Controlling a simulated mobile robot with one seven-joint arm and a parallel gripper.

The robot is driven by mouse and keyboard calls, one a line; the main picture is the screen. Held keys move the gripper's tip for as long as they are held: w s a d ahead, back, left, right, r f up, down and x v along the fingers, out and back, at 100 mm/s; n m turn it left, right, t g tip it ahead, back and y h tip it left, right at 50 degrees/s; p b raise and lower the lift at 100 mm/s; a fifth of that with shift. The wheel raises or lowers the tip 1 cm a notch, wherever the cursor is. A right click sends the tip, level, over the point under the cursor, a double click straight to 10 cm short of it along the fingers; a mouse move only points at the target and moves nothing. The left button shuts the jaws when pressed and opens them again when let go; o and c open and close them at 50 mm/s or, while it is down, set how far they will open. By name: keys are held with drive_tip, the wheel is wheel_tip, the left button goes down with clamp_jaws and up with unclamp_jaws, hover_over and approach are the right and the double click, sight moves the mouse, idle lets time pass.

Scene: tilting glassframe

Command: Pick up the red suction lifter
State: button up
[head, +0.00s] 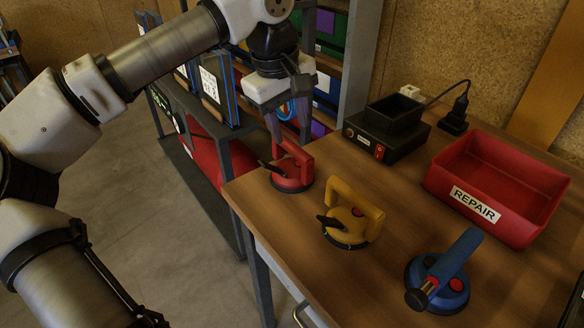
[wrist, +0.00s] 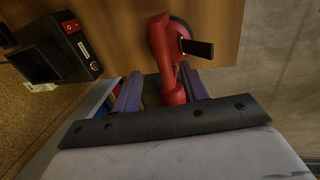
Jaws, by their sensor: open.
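The red suction lifter (head: 291,174) stands on the wooden table near its left corner, with its handle raised and a black lever at its side. My gripper (head: 289,132) is just above it, pointing down, with its fingers apart. In the wrist view, the lifter's red handle (wrist: 164,52) reaches toward my open gripper (wrist: 160,73) and appears between the two fingers. I cannot tell whether either finger touches it. The lifter's base is partly hidden behind the handle in the wrist view.
A yellow lifter (head: 350,215) and a blue lifter (head: 440,278) stand nearby on the table (head: 400,200). A black device (head: 384,138) with a red switch and a red bin (head: 500,190) labelled REPAIR are behind. A rack (head: 342,60) stands beyond the table's left edge.

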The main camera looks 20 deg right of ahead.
sight(292, 144)
drive_tip(key=f, duration=0.6)
drive_tip(key=shift+w+d+f, duration=0.15)
drive_tip(key=shift+d+f, duration=0.15)
drive_tip(key=shift+d, duration=0.05)
drive_tip(key=shift+r, duration=0.1)
clamp_jaws()
